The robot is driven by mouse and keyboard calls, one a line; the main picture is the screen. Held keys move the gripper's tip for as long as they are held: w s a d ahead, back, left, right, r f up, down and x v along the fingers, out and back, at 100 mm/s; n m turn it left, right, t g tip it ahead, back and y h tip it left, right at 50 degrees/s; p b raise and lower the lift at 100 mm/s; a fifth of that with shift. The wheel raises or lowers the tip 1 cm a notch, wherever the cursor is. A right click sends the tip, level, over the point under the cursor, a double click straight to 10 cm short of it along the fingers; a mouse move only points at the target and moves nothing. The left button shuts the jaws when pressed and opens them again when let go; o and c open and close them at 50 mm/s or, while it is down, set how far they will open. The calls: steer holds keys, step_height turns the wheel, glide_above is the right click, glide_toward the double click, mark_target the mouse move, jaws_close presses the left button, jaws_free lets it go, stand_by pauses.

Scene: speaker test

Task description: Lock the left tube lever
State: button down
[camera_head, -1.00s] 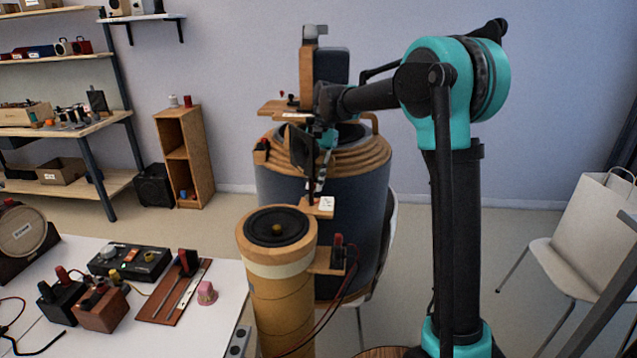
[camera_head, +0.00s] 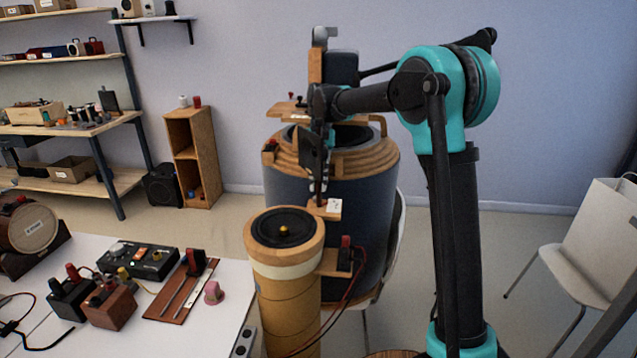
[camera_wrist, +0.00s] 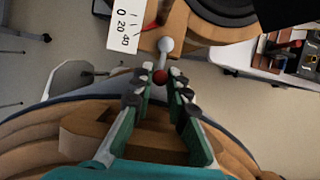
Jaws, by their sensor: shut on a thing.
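The tan tube (camera_head: 285,290) with a black speaker top stands at the front centre in the head view. A small wooden bracket with a white scale card (camera_head: 334,205) juts from its back right side. In the wrist view the card (camera_wrist: 123,26) reads 0, 20, 40. Beside it is a grey lever (camera_wrist: 165,50) with a rounded end and a red ball (camera_wrist: 160,77). My gripper (camera_wrist: 161,88) has its green-sided fingers closed in at the red-ball end of the lever. In the head view my gripper (camera_head: 318,192) hides the lever.
A large dark drum with wooden rings (camera_head: 330,220) stands close behind the tube, below my gripper. A second bracket with a red-topped part (camera_head: 344,252) and wires is on the tube's right. A white table (camera_head: 215,325) with boxes and tools is at left. A chair (camera_head: 570,265) stands at right.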

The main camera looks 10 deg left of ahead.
steer(key=c, duration=1.5)
jaws_free()
steer(key=v, duration=1.2)
steer(key=s+d+f, duration=0.1)
steer(key=d+f, duration=0.1)
steer(key=s+d+f+t, duration=0.1)
steer(key=d+f, duration=0.1)
steer(key=d, duration=0.1)
steer(key=s+d+f+t, duration=0.1)
steer(key=d+f, duration=0.1)
steer(key=d, duration=0.1)
steer(key=shift+d+y, duration=0.25)
steer(key=shift+y, duration=0.15)
steer(key=s+d+f+t, duration=0.2)
steer(key=s+d+f, duration=0.4)
steer(key=s+f, duration=0.1)
steer(key=s+d+f+t, duration=0.2)
steer(key=s+d+f, duration=0.4)
steer(key=s+f, duration=0.2)
steer(key=s+d+f+t, duration=0.2)
steer(key=s+d+f, duration=0.5)
steer(key=s+f, duration=0.1)
steer(key=shift+s+d+f+t+h, duration=0.1)
steer(key=shift+s+t+h, duration=0.3)
steer(key=shift+s, duration=0.2)
